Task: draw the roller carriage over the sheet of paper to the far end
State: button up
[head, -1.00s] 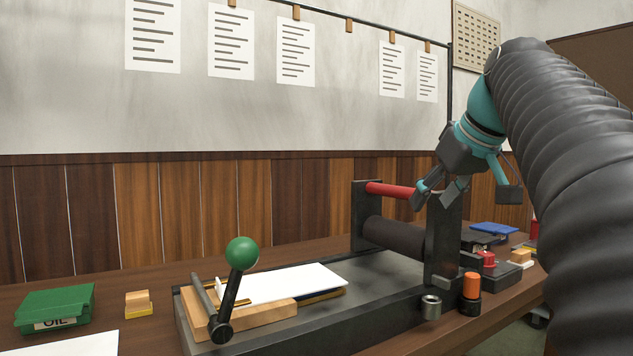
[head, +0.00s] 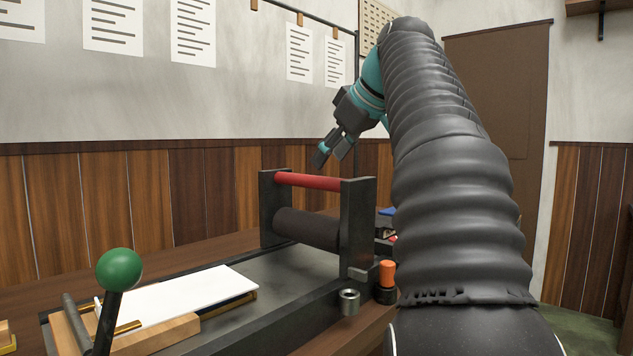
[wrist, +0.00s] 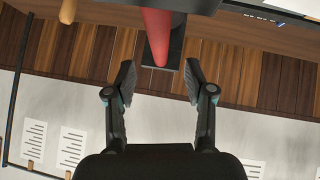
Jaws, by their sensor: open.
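The roller carriage (head: 359,225) stands at the right part of the press bed, with two dark side plates, a dark roller (head: 308,228) low between them and a red bar (head: 310,181) across the top. The white sheet of paper (head: 180,297) lies flat on the bed to the left, apart from the carriage. My gripper (head: 328,157) is open and empty, above and behind the red bar. In the wrist view the red bar (wrist: 157,38) lies ahead, in line with the gap between my open fingers (wrist: 160,88), with no contact visible.
A green-knobbed lever (head: 119,270) stands at the bed's left end. A metal cup (head: 348,302) and an orange-topped item (head: 387,273) are by the bed's near right side. The bed (head: 284,283) is clear between paper and carriage. A wood-panelled wall (head: 137,199) stands behind.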

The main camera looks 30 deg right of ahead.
jog(key=b, duration=0.1)
send_over(319, 217)
jog(key=w, duration=0.1)
notch_tip(319, 217, down, 5)
jog(key=shift+w+r, duration=0.1)
grip_shut()
